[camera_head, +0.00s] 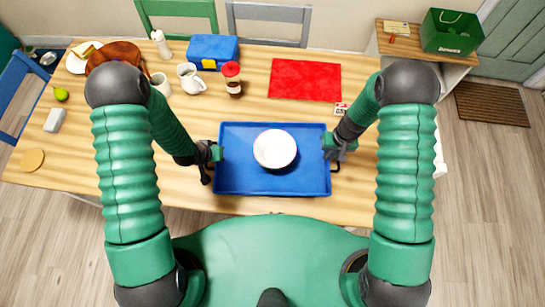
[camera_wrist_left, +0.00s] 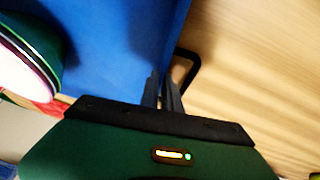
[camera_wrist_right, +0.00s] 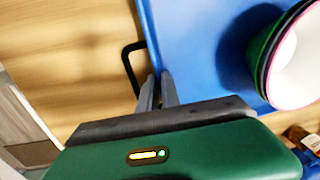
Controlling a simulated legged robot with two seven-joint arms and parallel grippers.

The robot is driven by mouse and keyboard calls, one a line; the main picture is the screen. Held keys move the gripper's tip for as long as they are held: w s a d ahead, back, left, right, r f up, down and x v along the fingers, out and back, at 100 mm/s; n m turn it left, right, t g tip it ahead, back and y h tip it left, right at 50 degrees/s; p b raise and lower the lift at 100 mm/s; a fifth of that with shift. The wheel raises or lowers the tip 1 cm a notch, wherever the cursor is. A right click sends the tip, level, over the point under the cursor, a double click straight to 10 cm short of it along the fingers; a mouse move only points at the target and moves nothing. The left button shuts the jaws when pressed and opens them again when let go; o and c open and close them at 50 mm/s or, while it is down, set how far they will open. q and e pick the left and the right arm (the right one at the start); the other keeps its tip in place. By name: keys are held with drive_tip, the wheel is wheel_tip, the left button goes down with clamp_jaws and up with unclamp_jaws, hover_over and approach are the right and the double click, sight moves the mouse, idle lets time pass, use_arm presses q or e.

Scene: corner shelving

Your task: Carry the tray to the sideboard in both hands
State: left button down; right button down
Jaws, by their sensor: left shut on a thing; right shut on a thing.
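The blue tray (camera_head: 230,183) is over the front of the wooden table; I cannot tell whether it rests on it or hangs just above. A white-looking bowl (camera_head: 275,149) is in its middle; the right wrist view shows nested bowls (camera_wrist_right: 290,60) with green and pink rims. My left gripper (camera_head: 211,160) is at the tray's left side, shut on its black handle, which shows in the left wrist view (camera_wrist_left: 190,62). My right gripper (camera_head: 332,152) is shut on the right handle (camera_wrist_right: 128,62). The sideboard (camera_head: 440,60) stands at the back right.
A green box (camera_head: 453,32) and a small card stand on the sideboard. On the table (camera_head: 190,110) are a red mat (camera_head: 305,80), a jar (camera_head: 232,80), a white jug (camera_head: 190,78) and a blue box (camera_head: 213,52).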

use_arm(q)
drive_tip(key=shift+r, duration=0.1)
use_arm(e)
drive_tip(key=shift+w+r, duration=0.1)
idle(0.4)
